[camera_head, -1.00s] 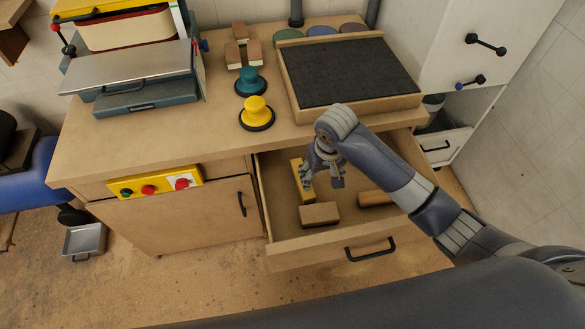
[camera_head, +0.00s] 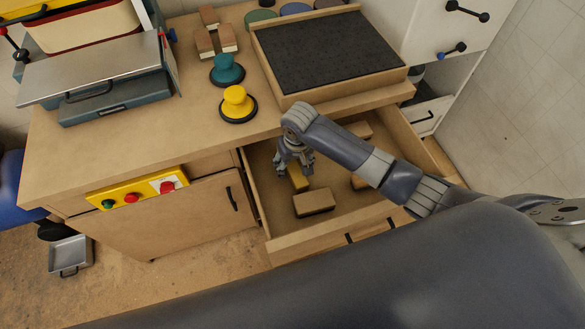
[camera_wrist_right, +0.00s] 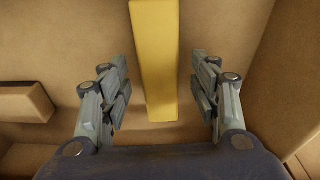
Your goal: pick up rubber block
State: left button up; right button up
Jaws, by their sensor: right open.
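A long yellow block (camera_wrist_right: 156,60) lies in the open drawer and runs between the two open fingers of my right gripper (camera_wrist_right: 160,92) in the wrist view. Space shows on both sides, so the fingers do not touch it. In the head view my right gripper (camera_head: 295,165) points down into the drawer and hides part of the yellow block (camera_head: 300,179). Brown blocks lie in the drawer too: one in front (camera_head: 314,202), one at the back (camera_head: 359,129) and one partly behind my arm (camera_head: 360,183). I cannot tell which block is rubber. My left gripper is not in view.
The drawer (camera_head: 290,246) has raised walls close around the gripper. Above it, the worktop (camera_head: 190,125) holds a yellow knobbed tool (camera_head: 238,101), a teal one (camera_head: 227,68), small blocks and a dark-topped board (camera_head: 325,50). A brown block (camera_wrist_right: 27,102) lies left in the wrist view.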

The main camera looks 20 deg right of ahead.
jog(key=shift+w+f, duration=0.2)
jog(key=shift+f, duration=0.85)
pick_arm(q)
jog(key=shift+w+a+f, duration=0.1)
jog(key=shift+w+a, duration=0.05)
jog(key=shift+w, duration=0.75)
pick_arm(e)
jog(key=c, duration=1.3)
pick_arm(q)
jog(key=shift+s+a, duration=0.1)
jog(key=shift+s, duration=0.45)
pick_arm(e)
jog(key=shift+o, duration=0.2)
jog(key=shift+r, duration=0.1)
